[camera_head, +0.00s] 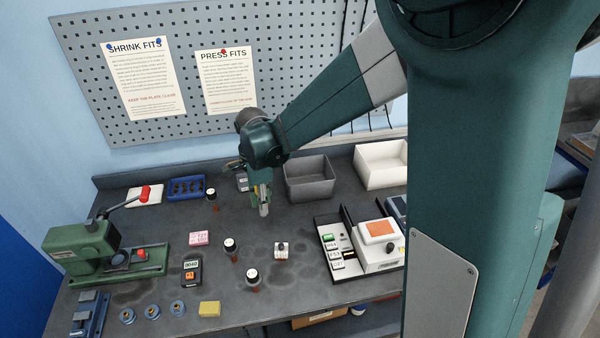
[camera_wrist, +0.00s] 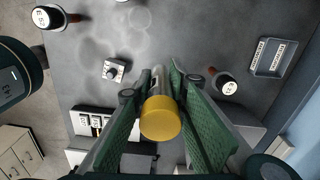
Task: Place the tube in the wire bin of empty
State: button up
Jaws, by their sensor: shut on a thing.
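A grey tube (camera_wrist: 157,84) with a yellow end (camera_wrist: 161,118) is between the two green fingers of my gripper (camera_wrist: 156,92), which is shut on it. In the head view my gripper (camera_head: 262,192) is over the middle of the bench, with the tube (camera_head: 264,210) pointing down. I cannot tell whether its tip clears the bench. A dark grey open bin (camera_head: 309,180) stands just right of my gripper, and a white open bin (camera_head: 381,165) stands farther right. No bin is clearly made of wire, and no bin label is readable.
A small knobbed block (camera_head: 281,250) is in front of my gripper. A green press (camera_head: 100,250) is at left.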

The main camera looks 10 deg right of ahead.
notch_tip(320, 180, up, 4)
jog(key=shift+r, duration=0.1)
jog(key=w+d, duration=0.9)
jog(key=w, duration=0.4)
jog(key=m+p, duration=0.1)
send_over(307, 175)
jog(key=s+a, duration=0.1)
jog(key=s, duration=0.4)
notch_tip(307, 175, down, 4)
jog(key=shift+s+a+f, duration=0.25)
jog(key=shift+f, duration=0.4)
jog(key=shift+f, duration=0.1)
jog(key=shift+f, duration=3.05)
jog(key=shift+f+p, duration=0.3)
jog(key=shift+f, duration=1.55)
